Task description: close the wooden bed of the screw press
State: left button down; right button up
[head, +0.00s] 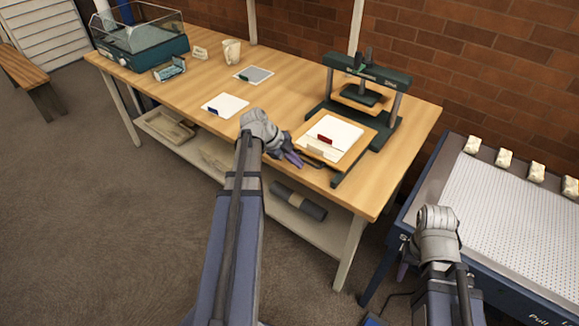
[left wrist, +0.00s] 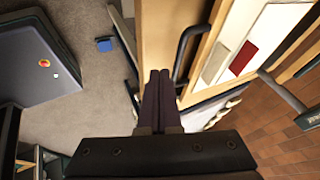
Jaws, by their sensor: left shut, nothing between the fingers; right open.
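The screw press (head: 398,82) stands at the right end of the workbench, with a dark green frame and a raised platen (head: 360,94). Its wooden bed (head: 357,153) is slid out towards the front on dark rails. White paper with a red label (head: 325,139) and a beige label lies on it. The bed's dark handle (left wrist: 184,48) shows in the left wrist view. My left gripper (head: 297,160) is shut and empty at the bed's front left, its fingers (left wrist: 160,78) close beside the handle; contact is unclear. My right gripper (head: 404,271) is low at the right, mostly hidden by its wrist.
White sheets (head: 225,105) and a grey sheet (head: 254,74) lie left of the press on the workbench (head: 290,103). A mug (head: 232,51) and a clear-lidded teal machine (head: 145,45) stand farther left. A perforated table (head: 500,215) with several pale blocks is at the right.

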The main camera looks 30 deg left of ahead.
aim_at(327, 134)
pick_arm(q)
jog(key=shift+w+f, duration=0.15)
jog(key=shift+w, duration=0.55)
jog(key=w, duration=0.5)
jog(key=w+d, duration=0.1)
jog(key=w, duration=1)
jog(key=shift+w+d, duration=0.2)
jog(key=shift+w, duration=0.1)
jog(key=shift+s, duration=0.1)
